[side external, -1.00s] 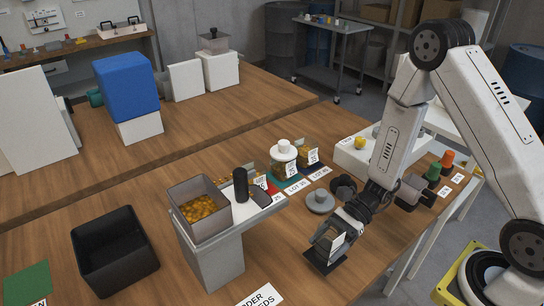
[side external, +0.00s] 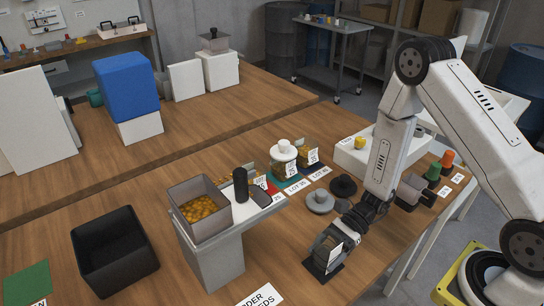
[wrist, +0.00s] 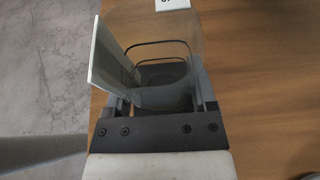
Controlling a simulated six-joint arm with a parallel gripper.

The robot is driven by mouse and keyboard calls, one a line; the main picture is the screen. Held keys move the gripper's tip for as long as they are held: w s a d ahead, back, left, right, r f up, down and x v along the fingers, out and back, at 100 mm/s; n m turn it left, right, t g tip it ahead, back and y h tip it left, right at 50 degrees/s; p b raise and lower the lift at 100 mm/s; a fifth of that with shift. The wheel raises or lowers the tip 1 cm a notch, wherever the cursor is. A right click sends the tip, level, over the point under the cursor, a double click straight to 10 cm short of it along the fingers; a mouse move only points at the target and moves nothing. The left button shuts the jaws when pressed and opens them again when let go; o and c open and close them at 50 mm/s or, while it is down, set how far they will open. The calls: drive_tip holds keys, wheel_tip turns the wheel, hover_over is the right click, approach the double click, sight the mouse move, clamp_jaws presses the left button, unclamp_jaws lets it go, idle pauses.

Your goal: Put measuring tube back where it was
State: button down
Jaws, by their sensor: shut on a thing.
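The measuring tube looks like a clear, smoke-tinted vessel (wrist: 165,85) between my fingers in the wrist view. In the side view this vessel (side external: 325,255) is partly hidden by my gripper (side external: 334,242), low over a dark square mat (side external: 316,274). My gripper, also in the wrist view (wrist: 160,95), is shut on the vessel. A white label plate (wrist: 107,55) stands along its left side. I cannot tell whether the vessel's base touches the mat.
A grey disc (side external: 320,202) and a dark disc (side external: 343,186) lie behind my gripper. To the left, a stand bears a square hopper (side external: 200,222) with orange pieces and a black bottle (side external: 240,184). A black bin (side external: 115,250) sits farther left.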

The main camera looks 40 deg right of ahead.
drive_tip(key=shift+f, duration=0.1)
unclamp_jaws()
drive_tip(key=shift+d+r, duration=0.1)
drive_tip(key=shift+r, duration=0.1)
drive_tip(key=shift+v, duration=5.9)
